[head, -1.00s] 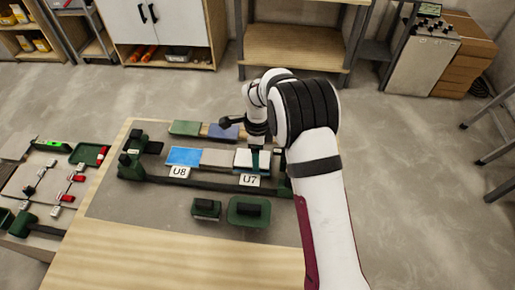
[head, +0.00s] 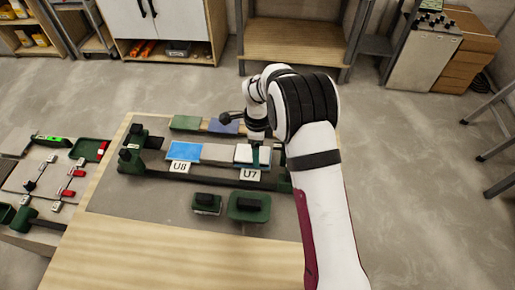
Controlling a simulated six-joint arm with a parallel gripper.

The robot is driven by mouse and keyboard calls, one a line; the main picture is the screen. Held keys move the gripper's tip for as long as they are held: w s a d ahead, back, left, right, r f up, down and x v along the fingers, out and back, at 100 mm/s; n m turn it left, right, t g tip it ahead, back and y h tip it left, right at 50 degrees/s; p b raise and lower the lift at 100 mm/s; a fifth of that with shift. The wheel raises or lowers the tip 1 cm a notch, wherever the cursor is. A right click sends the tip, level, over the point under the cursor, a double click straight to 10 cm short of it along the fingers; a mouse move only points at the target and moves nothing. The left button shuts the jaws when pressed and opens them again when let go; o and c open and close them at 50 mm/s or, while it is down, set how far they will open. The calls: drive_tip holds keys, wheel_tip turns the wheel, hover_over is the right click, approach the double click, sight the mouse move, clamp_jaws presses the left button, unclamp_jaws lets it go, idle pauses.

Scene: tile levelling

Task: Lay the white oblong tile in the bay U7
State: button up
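The white oblong tile (head: 243,154) is at the right end of the front row, just behind the label U7 (head: 250,175). It looks about level with the tile to its left; whether it touches the bay floor I cannot tell. My gripper (head: 256,160) is at the tile's right part, pointing down. A dark finger crosses the tile and reaches its front edge, so it appears shut on the tile. The other finger is hidden.
A grey-beige tile (head: 217,153) and a blue tile (head: 184,151) lie to the left, by label U8. Green and blue-violet tiles (head: 224,127) lie behind. A dark rail (head: 200,180) runs in front. A side table with tools is at left.

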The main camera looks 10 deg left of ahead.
drive_tip(key=shift+f, duration=0.45)
idle(0.5)
drive_tip(key=o, duration=0.9)
wheel_tip(320, 180, up, 8)
drive_tip(key=shift+f, duration=0.1)
idle(0.4)
